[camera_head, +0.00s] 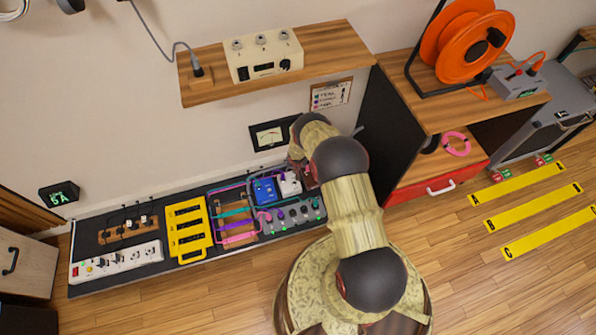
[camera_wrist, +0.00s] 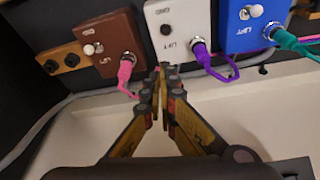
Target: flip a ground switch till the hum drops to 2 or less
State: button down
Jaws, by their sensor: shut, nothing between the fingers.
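In the wrist view a brown box (camera_wrist: 103,56), a white box (camera_wrist: 182,30) and a blue box (camera_wrist: 246,24) stand in a row. The brown box has a light toggle knob (camera_wrist: 92,48); the white box has a dark round knob (camera_wrist: 165,30) near its GND label; the blue box has a light toggle (camera_wrist: 251,11). My gripper (camera_wrist: 160,74) is shut and empty, its tips close to the gap between the brown and white boxes; contact cannot be told. In the head view, a needle meter (camera_head: 269,136) hangs above; its reading is too small to read. My arm hides the gripper tips there.
Pink (camera_wrist: 125,75), purple (camera_wrist: 215,62) and teal (camera_wrist: 295,43) cables plug into the boxes near my fingers. In the head view, a grey pedal unit (camera_head: 292,215), a yellow rack (camera_head: 187,230) and a white power strip (camera_head: 118,261) lie on the dark board. A wooden shelf (camera_head: 330,60) hangs above.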

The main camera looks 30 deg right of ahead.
jog(key=s+r+p, duration=0.1)
jog(key=s, duration=0.1)
jog(key=s+a+r+p, duration=0.1)
jog(key=s+r, duration=0.1)
jog(key=shift+a+r, duration=0.1)
dwell(0.8)
